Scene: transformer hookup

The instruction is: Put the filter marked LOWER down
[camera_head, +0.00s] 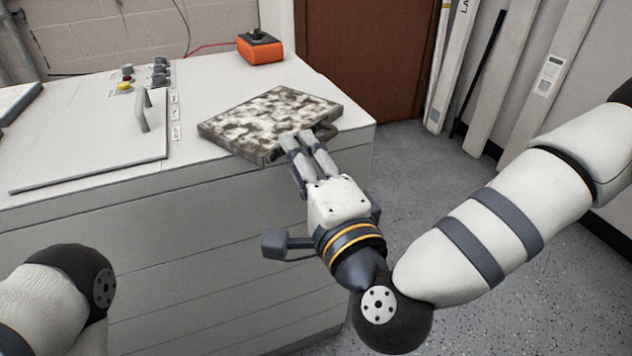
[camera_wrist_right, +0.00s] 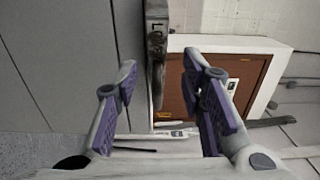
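A flat, dirty filter (camera_head: 268,120), mottled white and brown with a dark frame, lies on the front right corner of the cabinet top. Its handle (camera_head: 327,131) sticks out at the right end. My right gripper (camera_head: 306,140) is at the filter's near edge, beside the handle. In the right wrist view, my right gripper (camera_wrist_right: 158,66) has its fingers apart, with the filter's narrow edge (camera_wrist_right: 157,45) seen between them and gaps on both sides. Marks show on that edge, too small to read surely. My left gripper is out of view; only part of that arm shows.
The pale cabinet (camera_head: 230,245) has a hatch lid (camera_head: 95,140), knobs and buttons (camera_head: 150,75) at the left. An orange and black box (camera_head: 260,48) stands at the back. Pale boards (camera_head: 555,85) lean against the right wall. Floor right of the cabinet is clear.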

